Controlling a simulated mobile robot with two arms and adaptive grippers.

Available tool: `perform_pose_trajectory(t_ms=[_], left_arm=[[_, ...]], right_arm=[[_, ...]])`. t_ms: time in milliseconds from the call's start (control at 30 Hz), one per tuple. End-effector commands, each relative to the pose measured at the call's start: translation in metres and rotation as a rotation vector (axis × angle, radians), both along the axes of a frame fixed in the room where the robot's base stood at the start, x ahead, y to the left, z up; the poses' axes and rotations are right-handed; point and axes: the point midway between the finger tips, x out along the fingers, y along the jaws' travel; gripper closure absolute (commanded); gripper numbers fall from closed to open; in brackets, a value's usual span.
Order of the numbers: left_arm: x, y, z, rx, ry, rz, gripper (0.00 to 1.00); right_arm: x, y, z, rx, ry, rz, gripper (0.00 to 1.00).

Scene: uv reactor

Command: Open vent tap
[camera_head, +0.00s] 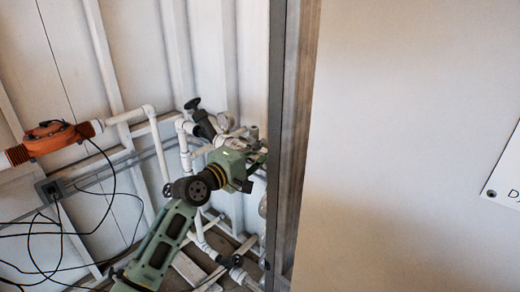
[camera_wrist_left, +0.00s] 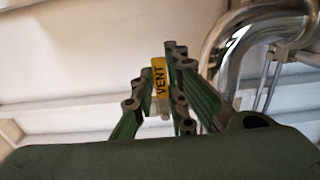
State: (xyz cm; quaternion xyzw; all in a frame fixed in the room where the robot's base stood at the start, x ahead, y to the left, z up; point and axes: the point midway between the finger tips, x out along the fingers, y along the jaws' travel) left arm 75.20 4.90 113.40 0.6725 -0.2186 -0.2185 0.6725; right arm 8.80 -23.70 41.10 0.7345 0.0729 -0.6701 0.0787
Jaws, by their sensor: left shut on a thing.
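The vent tap's yellow handle (camera_wrist_left: 160,78), marked VENT, shows in the left wrist view between the two fingers of my left gripper (camera_wrist_left: 158,92). The fingers stand on either side of it, shut on it. The lower part of the tap is partly hidden by the fingers. In the head view my left gripper (camera_head: 250,168) is at the white pipework, left of a dark post, and the tap itself is hidden there. My right gripper is in neither view.
White pipes (camera_head: 186,150) with a black-handled valve (camera_head: 203,122) and a gauge (camera_head: 225,121) surround the gripper. A dark post (camera_head: 283,150) stands close on its right. An orange device (camera_head: 50,138) and loose black cables are at left. A shiny bent pipe (camera_wrist_left: 226,42) passes beside the fingers.

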Motion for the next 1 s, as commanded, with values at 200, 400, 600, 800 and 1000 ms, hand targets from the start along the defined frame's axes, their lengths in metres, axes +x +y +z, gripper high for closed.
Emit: perform_pose_trajectory(t_ms=[200,400,600,800,1000], left_arm=[[0.0,0.0,0.003,-0.024,0.019,0.0,1.0],[0.0,0.001,0.013,-0.105,0.078,0.001,1.0],[0.001,0.002,0.022,-0.225,0.166,0.001,1.0],[0.003,0.004,0.03,-0.344,0.251,0.001,1.0],[0.005,0.007,0.034,-0.432,0.317,0.001,1.0]], right_arm=[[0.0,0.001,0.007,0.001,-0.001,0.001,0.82],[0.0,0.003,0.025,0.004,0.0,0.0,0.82],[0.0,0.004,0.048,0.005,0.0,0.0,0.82],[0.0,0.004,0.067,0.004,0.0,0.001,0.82],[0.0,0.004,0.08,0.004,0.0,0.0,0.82]])
